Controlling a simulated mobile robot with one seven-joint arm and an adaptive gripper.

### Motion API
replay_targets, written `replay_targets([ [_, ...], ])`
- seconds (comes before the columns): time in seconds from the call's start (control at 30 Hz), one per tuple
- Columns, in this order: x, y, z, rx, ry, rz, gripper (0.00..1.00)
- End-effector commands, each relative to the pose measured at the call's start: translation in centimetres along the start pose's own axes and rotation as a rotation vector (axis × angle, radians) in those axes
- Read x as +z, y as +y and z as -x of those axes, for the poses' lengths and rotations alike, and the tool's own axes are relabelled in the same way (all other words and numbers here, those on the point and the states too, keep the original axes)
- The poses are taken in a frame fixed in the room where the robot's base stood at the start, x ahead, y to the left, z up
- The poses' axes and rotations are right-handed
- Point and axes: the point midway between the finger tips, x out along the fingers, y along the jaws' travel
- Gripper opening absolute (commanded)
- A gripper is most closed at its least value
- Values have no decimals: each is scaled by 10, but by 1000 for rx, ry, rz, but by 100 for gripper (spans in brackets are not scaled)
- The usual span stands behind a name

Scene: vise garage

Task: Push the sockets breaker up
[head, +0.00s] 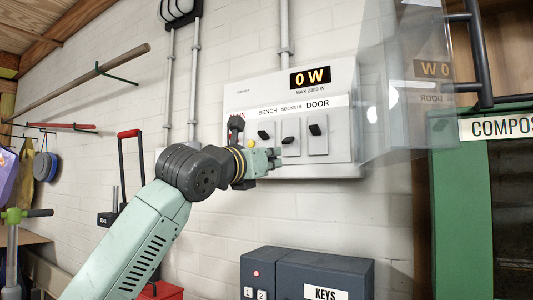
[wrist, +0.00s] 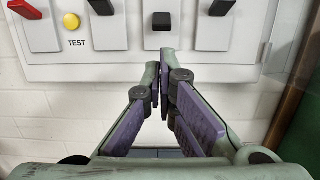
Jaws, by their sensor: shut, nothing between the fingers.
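The sockets breaker (head: 289,140) is a black lever on a white plate, between the bench breaker (head: 264,134) and the door breaker (head: 316,129) on the grey panel. In the wrist view the sockets lever (wrist: 161,21) sits lower than its two neighbours. My gripper (head: 279,158) is shut and empty, pointing at the panel. In the wrist view its fingertips (wrist: 160,66) are just below the sockets plate, almost in line with the lever. I cannot tell whether they touch the panel; the lever is clear of them.
The panel's display (head: 310,77) reads 0 W. A clear cover (head: 402,90) is swung open to the right of the panel. A red lever (wrist: 32,9) and a yellow test button (wrist: 71,21) are at the left. A dark keys box (head: 312,271) is below.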

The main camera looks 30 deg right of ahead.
Motion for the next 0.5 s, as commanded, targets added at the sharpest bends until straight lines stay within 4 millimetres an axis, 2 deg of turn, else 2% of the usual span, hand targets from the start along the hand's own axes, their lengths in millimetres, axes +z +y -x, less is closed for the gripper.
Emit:
replay_targets([
  [0.03,4,-1,-11,-2,1,2,0],
  [0.2,3,-1,-38,-2,1,2,0],
  [0.33,2,0,-51,-1,-1,1,0],
  [0.5,1,0,-56,0,-1,-1,0],
])
